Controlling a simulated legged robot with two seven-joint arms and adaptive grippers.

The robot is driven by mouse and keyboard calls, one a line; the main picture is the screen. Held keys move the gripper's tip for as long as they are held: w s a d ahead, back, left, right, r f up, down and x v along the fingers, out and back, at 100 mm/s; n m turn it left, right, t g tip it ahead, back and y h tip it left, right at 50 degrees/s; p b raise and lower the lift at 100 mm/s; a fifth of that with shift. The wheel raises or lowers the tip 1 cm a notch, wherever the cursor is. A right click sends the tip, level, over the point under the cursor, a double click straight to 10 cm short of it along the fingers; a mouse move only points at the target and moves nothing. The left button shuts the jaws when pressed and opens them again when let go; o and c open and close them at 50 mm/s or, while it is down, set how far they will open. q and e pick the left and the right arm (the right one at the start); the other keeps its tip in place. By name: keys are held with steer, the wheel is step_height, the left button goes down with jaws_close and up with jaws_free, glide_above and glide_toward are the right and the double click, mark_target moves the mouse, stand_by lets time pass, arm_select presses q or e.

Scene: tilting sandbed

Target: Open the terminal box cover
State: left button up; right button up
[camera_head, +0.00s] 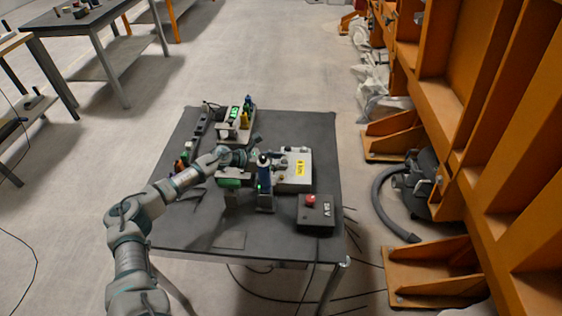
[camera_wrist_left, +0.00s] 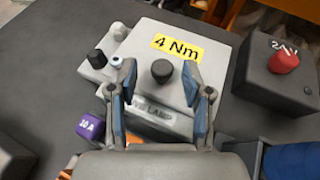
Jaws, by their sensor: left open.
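The terminal box (camera_head: 296,183) is a light grey box on the dark table, with a yellow "4 Nm" label. In the left wrist view its cover (camera_wrist_left: 213,58) looks shut and carries a black round knob (camera_wrist_left: 162,70). My left gripper (camera_head: 279,162) is at the left side of the box. In the left wrist view my left gripper (camera_wrist_left: 159,82) is open, with one blue-padded finger on each side of the knob and a gap to it. I cannot tell how high the fingertips are over the cover. My right gripper is not in view.
A dark box with a red button (camera_head: 317,212) stands right of the terminal box. A blue upright device (camera_head: 265,190) is close to the arm. A purple "20 A" block (camera_wrist_left: 87,127) shows in the wrist view. An orange steel frame (camera_head: 480,130) rises right of the table (camera_head: 190,235).

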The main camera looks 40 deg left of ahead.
arm_select(q)
steer(key=shift+w+d+f, duration=0.1)
steer(key=shift+w+d, duration=0.3)
steer(key=shift+c, duration=0.2)
steer(key=shift+a, duration=0.1)
jaws_close()
